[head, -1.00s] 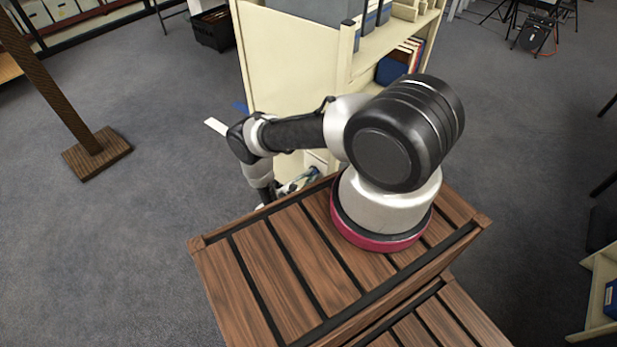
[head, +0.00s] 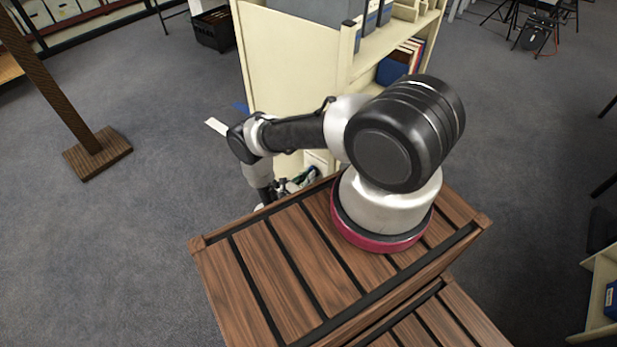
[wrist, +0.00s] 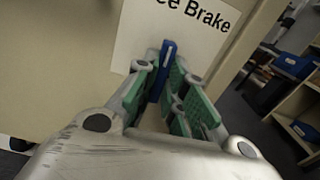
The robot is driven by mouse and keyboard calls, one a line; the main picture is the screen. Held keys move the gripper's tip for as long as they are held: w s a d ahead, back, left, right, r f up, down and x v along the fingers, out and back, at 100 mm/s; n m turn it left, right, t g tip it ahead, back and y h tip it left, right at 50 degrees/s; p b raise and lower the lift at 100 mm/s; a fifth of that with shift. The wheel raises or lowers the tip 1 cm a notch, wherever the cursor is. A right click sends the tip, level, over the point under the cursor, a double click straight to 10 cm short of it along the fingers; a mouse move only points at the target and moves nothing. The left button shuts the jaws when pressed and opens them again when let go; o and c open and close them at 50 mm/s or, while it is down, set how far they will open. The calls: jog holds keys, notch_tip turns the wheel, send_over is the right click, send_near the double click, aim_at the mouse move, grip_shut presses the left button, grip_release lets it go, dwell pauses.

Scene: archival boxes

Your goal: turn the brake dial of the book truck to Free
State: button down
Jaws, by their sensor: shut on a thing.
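The cream book truck (head: 285,65) stands beyond my arm in the head view. In the wrist view a white label (wrist: 195,22) on its panel reads "...ce Brake", the left part cut off or unclear. The rest of the dial is hidden by the fingers. In the head view my gripper (head: 297,182) is low beside the truck's end panel, partly hidden by the wooden slatted surface.
The wooden slatted surface (head: 265,258) fills the near middle of the head view. A brown post on a square base (head: 97,152) stands at left. A shelf unit (head: 603,268) is at right.

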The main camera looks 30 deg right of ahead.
jog(key=n, duration=0.6)
jog(key=shift+w, duration=0.1)
dwell(0.5)
jog(key=c, duration=1.5)
grip_release()
jog(key=shift+a, duration=0.2)
jog(key=v, duration=1.1)
jog(key=shift+a, duration=0.35)
